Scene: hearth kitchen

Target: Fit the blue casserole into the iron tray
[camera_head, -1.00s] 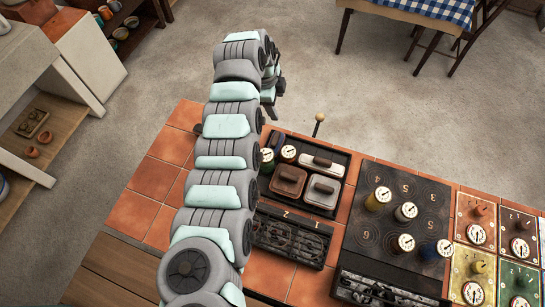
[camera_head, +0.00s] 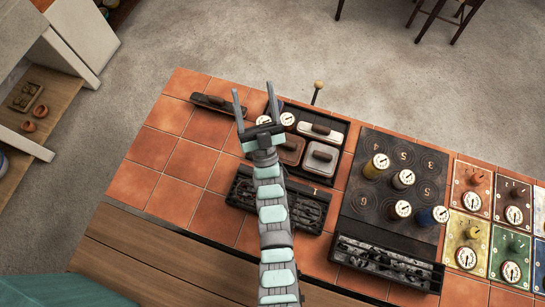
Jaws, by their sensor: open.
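A dark oblong lidded dish with a brown handle (camera_head: 220,104) lies on the tiles left of the black iron tray (camera_head: 345,152). It is the likely blue casserole, though its colour looks nearly black. The tray holds a white oblong dish (camera_head: 320,131), a brown square casserole (camera_head: 290,150), a grey square casserole (camera_head: 321,158) and two white-dialled jars (camera_head: 287,119). My gripper (camera_head: 253,88) is open, its fingers spread and pointing away from me. In the picture it lies between the dark dish and the tray, hiding the tray's left side. It holds nothing visible.
A dark rack (camera_head: 310,210) stands in front of the tray. The dark hob (camera_head: 375,200) at right carries several dial-topped pots, one of them blue (camera_head: 440,215). A ball-topped lever (camera_head: 317,87) rises behind the tray. The tiles at left (camera_head: 151,148) are clear.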

